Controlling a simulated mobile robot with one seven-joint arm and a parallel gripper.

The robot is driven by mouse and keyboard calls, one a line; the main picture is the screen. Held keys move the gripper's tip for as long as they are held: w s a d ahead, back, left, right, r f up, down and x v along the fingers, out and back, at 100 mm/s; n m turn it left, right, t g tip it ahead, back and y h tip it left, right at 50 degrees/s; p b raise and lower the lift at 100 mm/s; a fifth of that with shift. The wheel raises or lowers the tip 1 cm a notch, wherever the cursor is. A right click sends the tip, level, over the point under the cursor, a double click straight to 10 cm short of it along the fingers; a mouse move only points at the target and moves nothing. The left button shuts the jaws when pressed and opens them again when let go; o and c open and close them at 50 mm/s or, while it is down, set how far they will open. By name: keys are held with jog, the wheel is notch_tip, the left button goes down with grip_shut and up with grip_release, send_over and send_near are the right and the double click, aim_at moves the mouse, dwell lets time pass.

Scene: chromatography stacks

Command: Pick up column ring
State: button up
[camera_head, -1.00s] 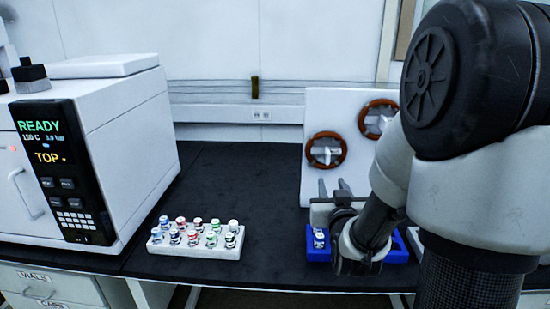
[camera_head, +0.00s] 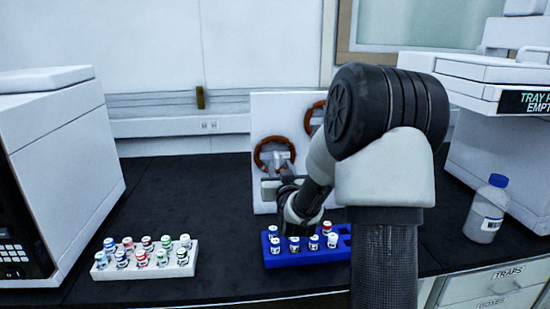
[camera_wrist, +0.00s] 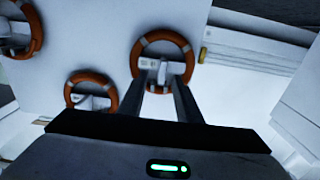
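Brown column rings hang on a white upright panel (camera_head: 262,122). In the head view, one ring (camera_head: 275,140) hangs at the left of the panel, and another ring (camera_head: 307,120) is partly hidden behind my arm. The wrist view shows three rings: one ring (camera_wrist: 163,34) near the middle, one (camera_wrist: 70,95) at lower left and one (camera_wrist: 36,30) cut off at upper left. My gripper (camera_wrist: 162,80) is open, its two dark fingers apart, pointing at the lower part of the middle ring. Whether they touch it cannot be told. My gripper also shows in the head view (camera_head: 284,186), in front of the panel.
A blue rack (camera_head: 300,257) with several vials stands below my arm. A white rack (camera_head: 150,268) of vials is at left front, beside a white instrument (camera_head: 60,150). A blue-capped bottle (camera_head: 488,215) and another instrument (camera_head: 480,110) stand at right.

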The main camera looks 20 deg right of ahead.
aim_at(277, 161)
jog(key=x, duration=0.5)
jog(key=shift+a+b, duration=0.2)
jog(key=shift+b, duration=0.1)
grip_shut()
jog(key=shift+r, duration=0.1)
jog(key=shift+s+a+r, duration=0.1)
jog(key=shift+s+r, duration=0.05)
jog(key=shift+s, duration=0.05)
jog(key=s+a+r+p, duration=0.3)
jog(key=s+r, duration=0.6)
jog(key=s, duration=0.4)
jog(key=shift+a, duration=0.35)
jog(key=shift+r, duration=0.1)
jog(key=b+v, duration=0.2)
jog(key=v, duration=0.4)
dwell(0.6)
